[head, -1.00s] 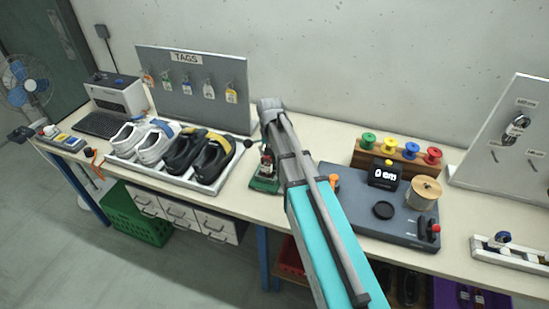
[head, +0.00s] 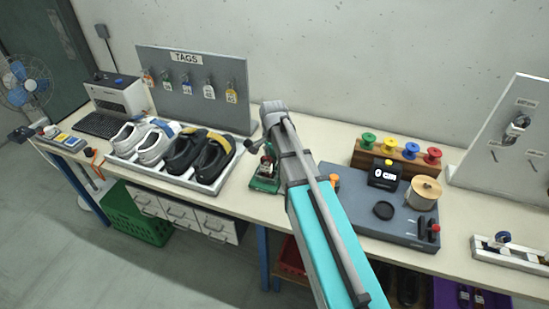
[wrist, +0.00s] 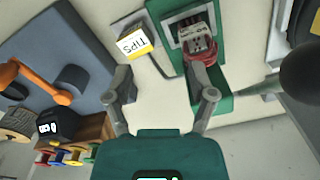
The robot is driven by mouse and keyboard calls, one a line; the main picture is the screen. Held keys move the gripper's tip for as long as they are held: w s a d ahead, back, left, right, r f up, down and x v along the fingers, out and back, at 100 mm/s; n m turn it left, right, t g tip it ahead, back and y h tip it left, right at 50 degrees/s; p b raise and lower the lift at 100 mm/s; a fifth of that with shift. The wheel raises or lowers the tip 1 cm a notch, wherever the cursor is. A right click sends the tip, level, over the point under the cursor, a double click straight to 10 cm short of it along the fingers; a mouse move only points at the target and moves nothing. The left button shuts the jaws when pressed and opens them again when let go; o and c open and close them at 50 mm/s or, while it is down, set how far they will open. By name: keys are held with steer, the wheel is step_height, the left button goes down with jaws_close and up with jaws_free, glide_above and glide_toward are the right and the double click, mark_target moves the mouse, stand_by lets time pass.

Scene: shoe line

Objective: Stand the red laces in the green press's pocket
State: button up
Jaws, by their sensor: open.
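The green press (wrist: 222,104) is at the top of the wrist view, and in the head view (head: 264,184) it stands on the bench, partly behind my arm. The red laces (wrist: 204,57) are a small bundle with a pale band at the press's middle. They look upright in its pocket, but their lower end is hidden. My gripper (wrist: 163,88) is open. Its right finger is close beside the laces and overlaps the press in the picture; contact cannot be told. Its left finger is over the bench, well apart from them. The head view hides the gripper behind the arm.
The press's lever with a dark knob (wrist: 301,66) reaches out on the right. A TIPS box (wrist: 133,44) stands beside the press. A blue-grey machine base (head: 345,217) is to the right of my arm, and a shoe tray (head: 207,187) is to the left.

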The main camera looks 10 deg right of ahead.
steer(key=shift+s+d+m, duration=0.1)
steer(key=shift+s+m, duration=0.15)
steer(key=shift+m, duration=0.8)
steer(key=shift+s+d+m, duration=0.1)
steer(key=shift+s+m, duration=0.15)
steer(key=shift+m, duration=0.8)
steer(key=s+d+n, duration=0.2)
steer(key=s+n, duration=1.2)
steer(key=s, duration=0.1)
steer(key=shift+s+d, duration=0.15)
steer(key=shift+s, duration=0.1)
